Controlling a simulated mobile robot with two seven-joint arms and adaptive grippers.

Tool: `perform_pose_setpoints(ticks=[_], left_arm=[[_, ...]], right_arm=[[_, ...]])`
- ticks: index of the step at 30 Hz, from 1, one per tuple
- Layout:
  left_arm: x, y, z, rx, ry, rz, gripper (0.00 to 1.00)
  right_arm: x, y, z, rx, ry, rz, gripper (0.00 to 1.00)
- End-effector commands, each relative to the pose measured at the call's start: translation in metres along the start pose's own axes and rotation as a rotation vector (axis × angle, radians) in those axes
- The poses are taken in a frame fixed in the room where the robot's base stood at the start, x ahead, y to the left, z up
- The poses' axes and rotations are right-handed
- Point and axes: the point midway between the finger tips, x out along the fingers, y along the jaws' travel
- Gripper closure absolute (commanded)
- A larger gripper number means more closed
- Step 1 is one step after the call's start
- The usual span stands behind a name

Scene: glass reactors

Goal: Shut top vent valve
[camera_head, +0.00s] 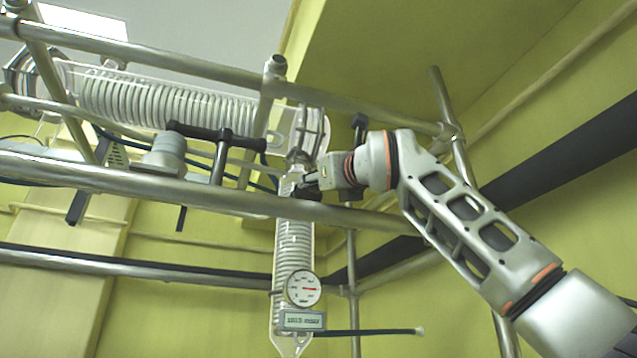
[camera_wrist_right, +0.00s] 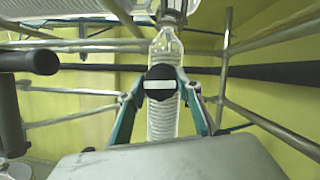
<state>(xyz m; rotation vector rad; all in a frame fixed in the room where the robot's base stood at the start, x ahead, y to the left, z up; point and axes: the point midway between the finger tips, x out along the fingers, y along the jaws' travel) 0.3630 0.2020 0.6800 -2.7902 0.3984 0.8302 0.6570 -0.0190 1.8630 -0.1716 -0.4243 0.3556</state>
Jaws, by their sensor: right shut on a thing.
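The top vent valve shows in the right wrist view as a round black knob (camera_wrist_right: 160,76) with a pale bar across its face. It sits in front of a vertical glass coil condenser (camera_wrist_right: 163,118). The fingers of my right gripper (camera_wrist_right: 160,90) are closed on its two sides. In the head view my right gripper (camera_head: 308,187) reaches in from the right to the top of the vertical condenser (camera_head: 293,245), below the end of the horizontal coil. The gripper hides most of the valve there. My left gripper is in neither view.
Metal frame rails (camera_head: 190,197) cross in front of and behind the glassware. A horizontal glass coil (camera_head: 170,105) lies above, with a black T-shaped handle (camera_head: 217,136) near it. A dial gauge (camera_head: 303,289) hangs low on the vertical condenser.

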Motion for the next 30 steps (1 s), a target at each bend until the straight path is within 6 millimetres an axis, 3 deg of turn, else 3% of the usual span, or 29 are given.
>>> perform_pose_setpoints(ticks=[11, 12, 13, 14, 30], left_arm=[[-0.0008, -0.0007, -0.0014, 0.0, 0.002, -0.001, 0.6], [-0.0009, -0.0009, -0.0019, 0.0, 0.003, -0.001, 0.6], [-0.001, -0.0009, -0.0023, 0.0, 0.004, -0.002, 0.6], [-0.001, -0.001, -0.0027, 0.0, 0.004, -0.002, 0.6], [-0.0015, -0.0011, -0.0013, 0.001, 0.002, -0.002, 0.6]], right_arm=[[-0.0005, -0.0008, 0.0023, 0.003, -0.003, -0.003, 0.88], [-0.0005, -0.0008, 0.0023, 0.003, -0.003, -0.003, 0.59], [-0.0006, -0.0008, 0.0023, 0.003, -0.003, -0.003, 0.51], [-0.0006, -0.0008, 0.0022, 0.003, -0.003, -0.003, 0.49], [-0.009, -0.0016, 0.0022, 0.0, -0.004, -0.003, 0.49]])
